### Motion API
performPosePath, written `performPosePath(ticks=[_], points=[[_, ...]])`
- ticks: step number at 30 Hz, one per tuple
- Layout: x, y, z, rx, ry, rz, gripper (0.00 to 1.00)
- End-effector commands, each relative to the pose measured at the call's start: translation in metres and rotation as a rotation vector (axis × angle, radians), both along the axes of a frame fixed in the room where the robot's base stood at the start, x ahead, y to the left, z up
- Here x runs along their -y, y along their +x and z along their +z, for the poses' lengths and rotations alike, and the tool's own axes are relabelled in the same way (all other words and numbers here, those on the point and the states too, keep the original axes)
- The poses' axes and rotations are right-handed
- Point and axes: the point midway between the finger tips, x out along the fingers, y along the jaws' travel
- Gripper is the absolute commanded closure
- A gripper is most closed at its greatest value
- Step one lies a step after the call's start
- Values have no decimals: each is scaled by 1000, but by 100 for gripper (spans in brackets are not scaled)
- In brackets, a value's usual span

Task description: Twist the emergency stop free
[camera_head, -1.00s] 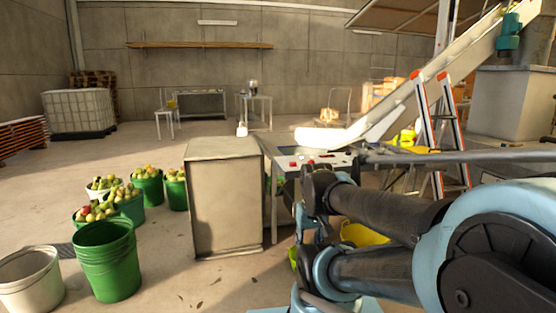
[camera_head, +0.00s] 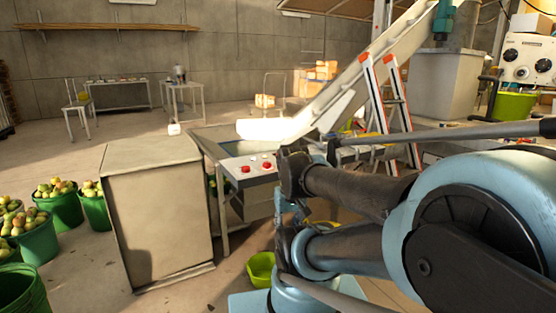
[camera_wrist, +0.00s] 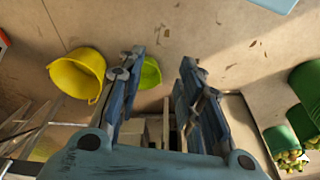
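A sloped control panel (camera_head: 256,176) with red buttons stands at the front of a grey metal table in the head view. One red button (camera_head: 245,168) is on its left part and another red button (camera_head: 267,165) is further right. They are too small to tell which is the emergency stop or whether it is pressed. My gripper (camera_wrist: 160,62) shows in the wrist view, open and empty, with its two fingers spread above the floor. No button can be made out between the fingers there. In the head view my arm links cover the area right of the panel.
A tall beige cabinet (camera_head: 155,210) stands left of the panel. Green fruit buckets (camera_head: 60,210) are at the left. A stepladder (camera_head: 400,115) and a sloped conveyor (camera_head: 365,65) stand behind my arm. A yellow bucket (camera_wrist: 77,75) and a green tub (camera_wrist: 150,72) are on the floor.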

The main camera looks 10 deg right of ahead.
Motion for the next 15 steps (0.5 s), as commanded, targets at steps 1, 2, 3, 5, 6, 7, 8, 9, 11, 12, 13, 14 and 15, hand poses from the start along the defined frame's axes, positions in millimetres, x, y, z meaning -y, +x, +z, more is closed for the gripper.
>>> performPosePath(ticks=[1,2,3,5,6,7,8,9,11,12,13,14,15], points=[[0,0,0,0,0,0,67],[0,0,0,0,0,0,67],[0,0,0,0,0,0,67],[0,0,0,0,0,0,67],[0,0,0,0,0,0,67],[0,0,0,0,0,0,67],[0,0,0,0,0,0,67],[0,0,0,0,0,0,67],[0,0,0,0,0,0,64],[0,0,0,0,0,0,55],[0,-4,3,6,0,1,49],[0,-7,6,10,0,2,46],[0,-6,9,10,-1,5,46]])
